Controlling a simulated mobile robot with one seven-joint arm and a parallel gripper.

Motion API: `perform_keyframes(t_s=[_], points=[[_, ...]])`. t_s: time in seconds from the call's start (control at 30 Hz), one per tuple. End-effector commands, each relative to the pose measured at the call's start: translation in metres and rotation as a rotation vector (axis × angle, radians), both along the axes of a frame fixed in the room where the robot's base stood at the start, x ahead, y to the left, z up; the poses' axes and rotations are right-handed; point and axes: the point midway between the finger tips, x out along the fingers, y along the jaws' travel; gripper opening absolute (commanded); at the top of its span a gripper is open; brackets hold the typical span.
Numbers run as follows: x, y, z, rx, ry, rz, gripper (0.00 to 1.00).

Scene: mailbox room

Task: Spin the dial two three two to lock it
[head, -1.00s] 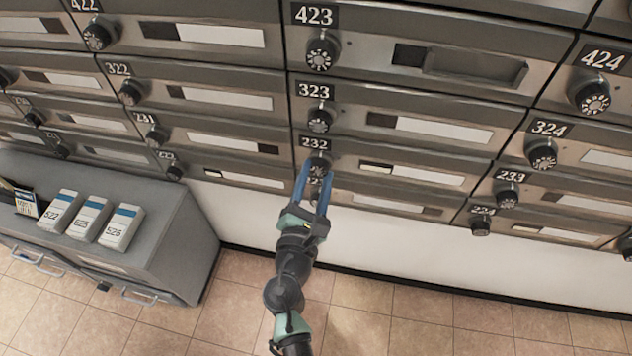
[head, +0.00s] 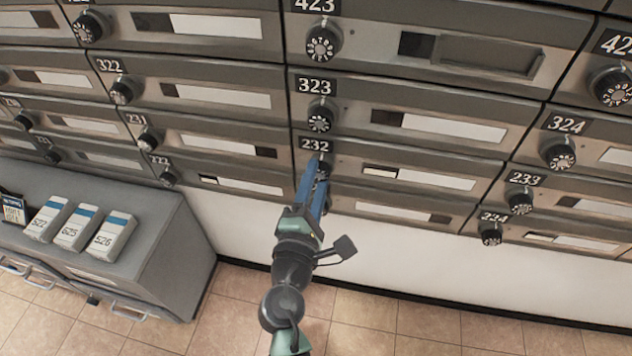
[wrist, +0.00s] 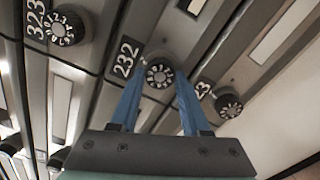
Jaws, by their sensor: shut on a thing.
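The dial of mailbox 232 (wrist: 159,75) is a round black knob with white numbers around its face, beside the 232 label. My gripper (wrist: 158,80) has its two blue fingers on either side of this dial and is shut on it. In the head view my gripper (head: 317,170) reaches up to the dial just under the 232 label (head: 315,145), and the fingers hide most of the knob. The mailbox 232 door (head: 420,179) looks flush with its neighbours. The number the dial points to is too small to read.
The 323 dial (head: 320,117) is close above and another dial (wrist: 228,103) close below. A grey cabinet (head: 170,255) with several white boxes, such as the 526 box (head: 112,237), stands at lower left. The tiled floor (head: 400,325) is clear.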

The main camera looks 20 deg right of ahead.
Motion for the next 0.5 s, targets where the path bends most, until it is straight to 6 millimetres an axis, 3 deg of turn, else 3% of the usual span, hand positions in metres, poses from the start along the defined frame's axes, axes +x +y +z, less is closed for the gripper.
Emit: perform_keyframes(t_s=[0.43,0.47,0.5], points=[[-0.0001,-0.0003,-0.0001,0.009,-0.005,-0.001,0.0],[-0.0001,-0.0003,-0.0001,0.009,-0.005,-0.001,0.5],[-0.0001,-0.0003,-0.0001,0.008,-0.005,-0.001,0.57]])
